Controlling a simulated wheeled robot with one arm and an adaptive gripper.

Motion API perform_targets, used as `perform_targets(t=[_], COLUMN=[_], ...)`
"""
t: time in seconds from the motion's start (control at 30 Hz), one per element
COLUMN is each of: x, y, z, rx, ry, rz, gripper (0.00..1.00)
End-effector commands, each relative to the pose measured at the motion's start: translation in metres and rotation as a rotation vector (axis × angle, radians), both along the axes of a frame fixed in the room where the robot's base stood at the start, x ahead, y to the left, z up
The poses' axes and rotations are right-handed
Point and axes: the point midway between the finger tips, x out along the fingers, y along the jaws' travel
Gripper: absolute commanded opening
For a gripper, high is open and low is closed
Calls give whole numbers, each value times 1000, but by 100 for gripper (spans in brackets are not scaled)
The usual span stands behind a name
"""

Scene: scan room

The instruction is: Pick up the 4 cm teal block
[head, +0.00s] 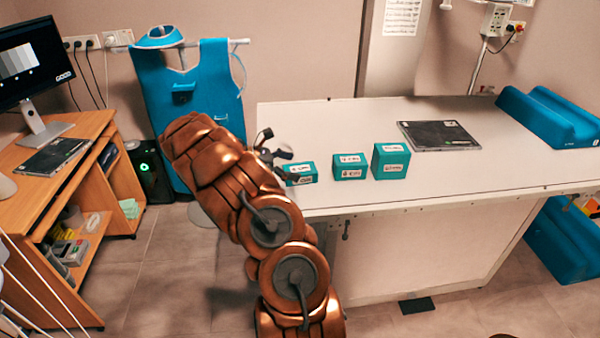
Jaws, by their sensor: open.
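Three teal blocks with white labels stand in a row on the white table (450,180), near its left end. The leftmost block (300,174) is the lowest and appears to be the 4 cm one, though its label is too small to read surely. The middle block (350,168) is taller and the right block (391,162) is the tallest. My gripper (275,148) is open, just left of and slightly above the leftmost block in the picture. Its fingers partly overlap that block's left edge; I cannot tell whether they touch it.
A dark flat panel (438,135) lies on the table right of the blocks. Blue cushions (550,117) sit at the table's right end. A wooden desk (45,185) with a monitor stands at the left. A blue apron (195,95) hangs behind my arm.

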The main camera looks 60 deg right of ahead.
Motion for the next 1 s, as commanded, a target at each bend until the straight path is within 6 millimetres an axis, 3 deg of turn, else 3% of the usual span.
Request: perform_targets(t=[0.2, 0.47, 1.0], x=[-21, -23, -23], y=[-18, -22, -21], z=[-11, -14, -13], rx=[2, 0, 0], ry=[2, -1, -1], rz=[-2, 0, 0], gripper=[98, 98, 44])
